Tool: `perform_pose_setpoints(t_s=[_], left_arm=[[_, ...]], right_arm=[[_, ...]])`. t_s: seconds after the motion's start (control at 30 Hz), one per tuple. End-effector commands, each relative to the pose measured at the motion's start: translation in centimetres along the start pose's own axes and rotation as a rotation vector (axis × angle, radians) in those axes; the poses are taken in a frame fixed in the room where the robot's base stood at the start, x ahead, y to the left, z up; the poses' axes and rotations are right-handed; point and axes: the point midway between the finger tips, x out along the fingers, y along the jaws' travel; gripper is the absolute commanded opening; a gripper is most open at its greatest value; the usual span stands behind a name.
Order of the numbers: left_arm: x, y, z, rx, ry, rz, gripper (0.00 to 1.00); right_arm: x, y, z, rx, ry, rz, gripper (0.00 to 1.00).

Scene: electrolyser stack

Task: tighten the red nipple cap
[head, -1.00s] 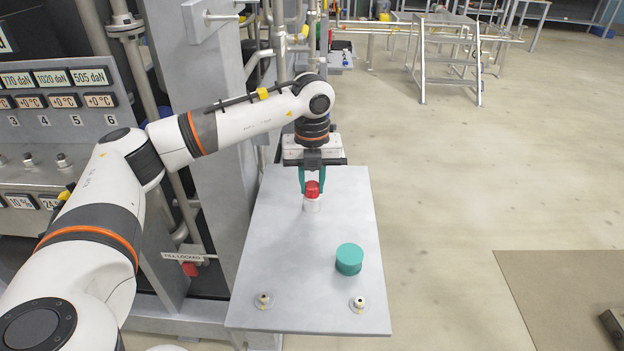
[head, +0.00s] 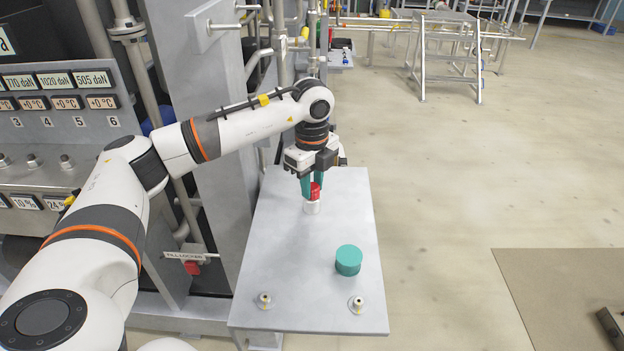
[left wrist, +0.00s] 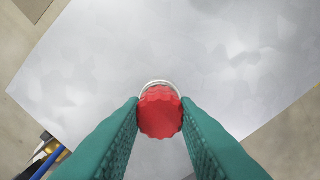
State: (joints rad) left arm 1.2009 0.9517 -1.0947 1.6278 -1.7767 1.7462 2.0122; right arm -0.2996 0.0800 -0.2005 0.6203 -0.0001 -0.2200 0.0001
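The red nipple cap (head: 315,191) sits on a small white upright body (head: 312,208) that stands on the grey plate (head: 290,235). My left gripper (head: 312,186) comes down from above with its green fingers on either side of the cap. In the left wrist view the ribbed red cap (left wrist: 160,114) lies between the fingertips (left wrist: 160,108), which appear to touch its sides. A sliver of white rim shows behind the cap. My right gripper is in no view.
A teal round piece (head: 348,260) stands on the plate, to the right and nearer. Two small fittings (head: 264,300) (head: 356,304) stand along the near edge. Grey uprights and a control panel (head: 60,105) border the left.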

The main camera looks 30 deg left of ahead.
Motion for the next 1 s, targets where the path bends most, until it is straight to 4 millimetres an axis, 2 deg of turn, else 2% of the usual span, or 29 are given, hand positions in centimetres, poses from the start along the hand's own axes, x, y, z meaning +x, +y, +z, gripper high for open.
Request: perform_pose_setpoints(t_s=[0.03,0.13,0.17,0.53,0.67,1.0], left_arm=[[0.4,-0.2,0.1,0.005,0.0,-0.01,0.33],[0.4,-0.1,0.1,0.008,0.0,-0.008,0.5],[0.3,-0.1,0.1,0.008,0.0,-0.007,0.52],[-0.5,0.0,0.1,0.009,0.0,-0.002,0.52],[-2.5,0.1,0.0,0.009,0.0,0.001,0.52],[-9.6,0.1,0.1,0.008,0.0,-0.002,0.52]], right_arm=[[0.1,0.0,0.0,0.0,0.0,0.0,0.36],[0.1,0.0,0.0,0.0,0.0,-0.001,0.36],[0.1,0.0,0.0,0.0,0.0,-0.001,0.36],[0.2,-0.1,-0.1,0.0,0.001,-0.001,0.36],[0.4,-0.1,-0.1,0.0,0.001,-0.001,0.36],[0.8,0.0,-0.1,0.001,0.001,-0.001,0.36]])
